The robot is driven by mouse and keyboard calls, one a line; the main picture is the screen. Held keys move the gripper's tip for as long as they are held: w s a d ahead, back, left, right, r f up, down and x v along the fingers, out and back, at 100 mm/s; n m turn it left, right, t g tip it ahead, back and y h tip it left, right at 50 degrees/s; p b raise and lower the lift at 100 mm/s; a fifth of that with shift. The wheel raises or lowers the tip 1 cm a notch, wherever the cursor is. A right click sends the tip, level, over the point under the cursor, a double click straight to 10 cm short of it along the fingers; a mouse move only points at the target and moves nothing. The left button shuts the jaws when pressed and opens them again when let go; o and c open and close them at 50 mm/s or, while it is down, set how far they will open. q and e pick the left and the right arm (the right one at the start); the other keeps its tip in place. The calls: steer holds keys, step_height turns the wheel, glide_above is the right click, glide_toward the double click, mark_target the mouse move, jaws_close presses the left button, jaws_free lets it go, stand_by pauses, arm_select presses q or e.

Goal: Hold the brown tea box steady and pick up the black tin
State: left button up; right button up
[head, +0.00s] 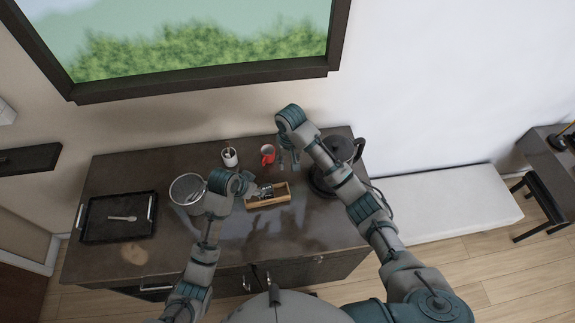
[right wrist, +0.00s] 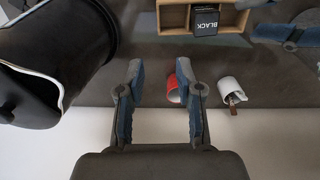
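The brown tea box (head: 283,197) is an open wooden box with compartments on the dark counter; it also shows at the top of the right wrist view (right wrist: 172,17).
A red mug (head: 267,153) and a white cup (head: 229,157) with something in it stand behind the box. A black kettle (head: 325,180) is at right, beside my right arm. A round grey container (head: 187,188) and a black tray (head: 97,233) with a spoon are at left.

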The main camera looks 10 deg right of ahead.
mark_target(288, 189)
steer(key=f, duration=1.6)
steer(key=shift+s+a+f, duration=0.1)
steer(key=shift+s+f, duration=0.1)
steer(key=shift+s, duration=0.05)
steer(key=shift+f, duration=0.7)
jaws_close()
